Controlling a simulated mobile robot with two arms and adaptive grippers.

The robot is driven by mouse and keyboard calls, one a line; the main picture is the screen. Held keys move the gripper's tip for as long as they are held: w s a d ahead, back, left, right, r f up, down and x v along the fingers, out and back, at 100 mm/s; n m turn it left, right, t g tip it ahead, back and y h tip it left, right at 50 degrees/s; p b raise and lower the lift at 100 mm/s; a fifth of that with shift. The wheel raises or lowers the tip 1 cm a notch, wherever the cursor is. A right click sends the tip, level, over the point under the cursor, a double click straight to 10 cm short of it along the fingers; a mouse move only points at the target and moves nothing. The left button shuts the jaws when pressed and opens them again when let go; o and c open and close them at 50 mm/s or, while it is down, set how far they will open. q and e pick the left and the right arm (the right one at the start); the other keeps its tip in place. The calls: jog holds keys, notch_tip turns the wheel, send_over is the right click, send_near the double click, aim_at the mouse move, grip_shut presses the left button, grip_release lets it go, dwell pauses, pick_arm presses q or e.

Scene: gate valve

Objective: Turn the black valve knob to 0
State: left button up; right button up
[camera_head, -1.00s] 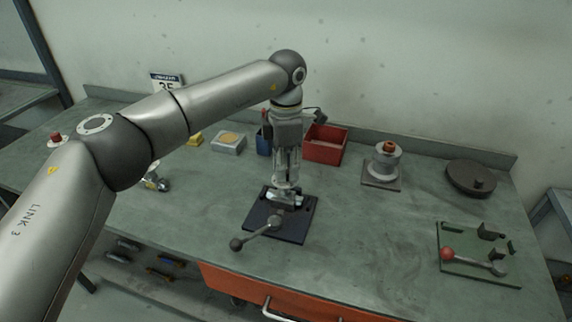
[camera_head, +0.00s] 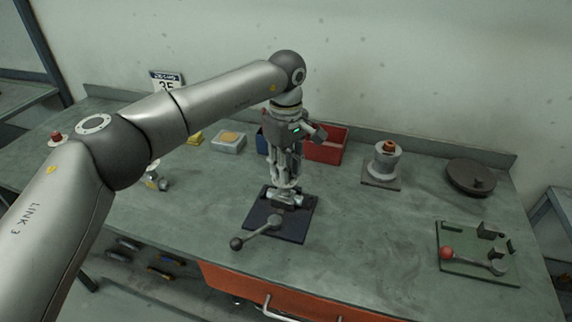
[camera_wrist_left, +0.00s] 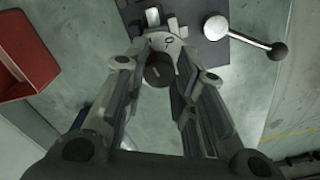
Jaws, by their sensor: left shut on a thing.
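The black valve knob (camera_wrist_left: 159,71) shows in the left wrist view between my fingers, with a short light mark on its face. It sits on a grey metal valve body (camera_wrist_left: 165,40), which carries a small mark that looks like a 0. In the head view the valve body (camera_head: 288,197) stands on a dark base plate (camera_head: 300,226), and the knob is hidden by my gripper. My left gripper (camera_head: 285,184) points down over the valve and is shut on the knob; it also shows in the left wrist view (camera_wrist_left: 160,77). My right gripper is out of view.
A lever with a black ball end (camera_head: 237,243) reaches over the plate's front left edge. A red bin (camera_head: 325,146) stands behind the gripper. A grey flanged fitting (camera_head: 384,164), a dark round disc (camera_head: 471,177) and a green plate (camera_head: 455,265) lie to the right.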

pick_arm(q)
jog(key=m, duration=0.4)
jog(key=shift+s+m, duration=0.1)
jog(key=shift+m, duration=0.2)
jog(key=m, duration=0.4)
jog(key=shift+a+m, duration=0.1)
jog(key=shift+m, duration=0.3)
jog(key=o, duration=1)
jog(key=shift+o, duration=0.2)
jog(key=shift+r, duration=0.1)
notch_tip(320, 180, up, 12)
